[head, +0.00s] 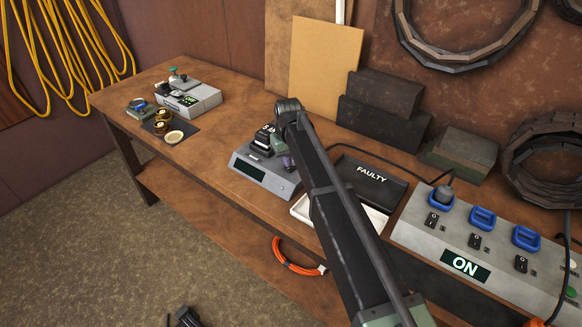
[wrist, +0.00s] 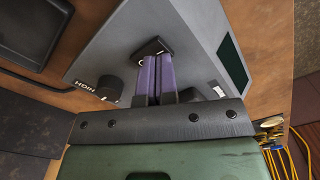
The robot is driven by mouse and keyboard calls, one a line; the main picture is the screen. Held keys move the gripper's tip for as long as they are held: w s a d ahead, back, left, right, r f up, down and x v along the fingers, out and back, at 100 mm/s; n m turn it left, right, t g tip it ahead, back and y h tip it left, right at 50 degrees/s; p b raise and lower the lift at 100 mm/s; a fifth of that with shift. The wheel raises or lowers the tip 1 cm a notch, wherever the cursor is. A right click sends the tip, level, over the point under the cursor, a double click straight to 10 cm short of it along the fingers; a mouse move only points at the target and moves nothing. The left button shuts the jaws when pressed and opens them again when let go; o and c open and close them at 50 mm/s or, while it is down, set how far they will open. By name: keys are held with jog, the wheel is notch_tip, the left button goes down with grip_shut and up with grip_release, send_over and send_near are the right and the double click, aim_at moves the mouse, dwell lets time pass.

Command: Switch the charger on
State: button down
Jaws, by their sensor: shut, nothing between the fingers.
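The charger (head: 262,172) is a grey box on the bench, with a black block (head: 264,140) on its back part. Its display (head: 249,170) is dark, also in the wrist view (wrist: 233,62). In the wrist view, the charger's top (wrist: 120,45) carries a black rocker switch (wrist: 151,47) and a black knob (wrist: 109,88) with lettering beside it. My gripper (wrist: 153,60) is shut and empty, its purple fingertips at the near edge of the switch; contact cannot be told. In the head view my gripper (head: 289,162) is at the charger's right side, partly hidden by my arm.
At right, a grey socket box (head: 410,225) shows ON, with blue sockets, switches and a plug (head: 442,192). A FAULTY tray (head: 370,180) and a white tray (head: 300,208) lie between. A grey device (head: 195,104) stands at left.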

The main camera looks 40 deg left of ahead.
jog(key=shift+f+b, duration=0.95)
jog(key=shift+f, duration=0.05)
jog(key=shift+r, duration=0.1)
notch_tip(320, 180, up, 7)
jog(key=p, duration=0.7)
dwell(0.4)
